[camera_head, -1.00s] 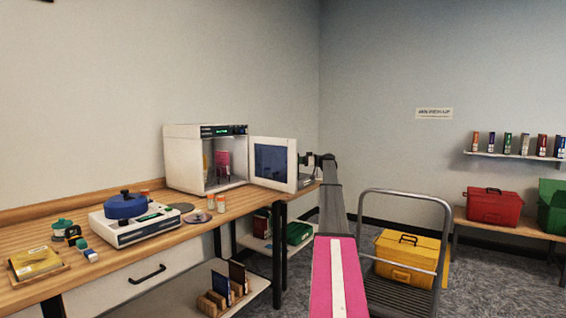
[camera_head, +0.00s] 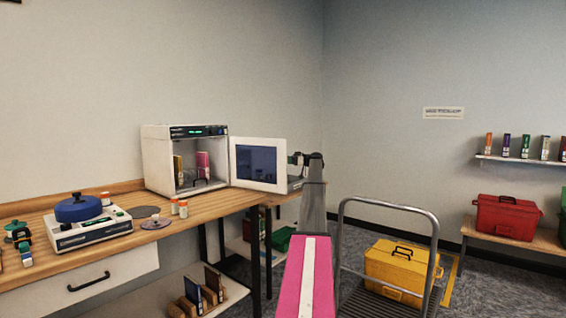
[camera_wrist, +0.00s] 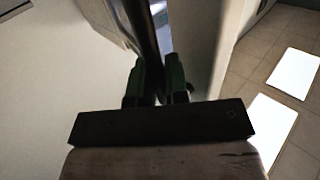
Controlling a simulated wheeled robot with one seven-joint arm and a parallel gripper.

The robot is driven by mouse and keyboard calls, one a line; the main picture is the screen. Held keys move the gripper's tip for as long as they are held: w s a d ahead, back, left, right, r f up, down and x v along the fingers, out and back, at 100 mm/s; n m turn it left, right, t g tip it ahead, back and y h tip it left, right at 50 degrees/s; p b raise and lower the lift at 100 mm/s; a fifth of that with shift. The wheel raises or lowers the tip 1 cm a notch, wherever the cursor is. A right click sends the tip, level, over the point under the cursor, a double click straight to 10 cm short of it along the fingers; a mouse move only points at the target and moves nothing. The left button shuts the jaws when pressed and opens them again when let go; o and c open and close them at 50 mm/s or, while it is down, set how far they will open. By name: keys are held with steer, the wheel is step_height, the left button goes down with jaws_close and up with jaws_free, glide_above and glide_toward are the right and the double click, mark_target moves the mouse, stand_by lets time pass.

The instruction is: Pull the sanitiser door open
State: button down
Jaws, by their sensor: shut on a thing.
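The sanitiser (camera_head: 158,163) is a white box on the wooden bench against the left wall. Its door (camera_head: 282,166), white with a dark blue window, stands swung wide to the right, and the inside shows a pink and a yellow item on a rack. My gripper (camera_head: 299,160) is at the door's right edge, partly hidden behind the arm. In the wrist view my gripper (camera_wrist: 157,88) has its two green-sided fingers close together on a dark bar, which I take to be the door handle (camera_wrist: 146,45). The exact grip is dim.
The bench (camera_head: 205,209) also holds a blue-lidded device (camera_head: 82,215) and small orange-capped jars (camera_head: 179,208). A grey trolley (camera_head: 436,250) with a yellow toolbox (camera_head: 398,265) stands close right of my arm. A red box (camera_head: 507,217) sits on a low bench beyond.

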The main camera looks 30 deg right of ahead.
steer(key=shift+a, duration=0.1)
steer(key=c, duration=1.1)
jaws_free()
steer(key=shift+w, duration=0.1)
steer(key=shift+c, duration=0.2)
steer(key=v, duration=1)
steer(key=shift+s+d, duration=0.2)
steer(key=shift+d, duration=0.15)
steer(key=shift+f, duration=0.1)
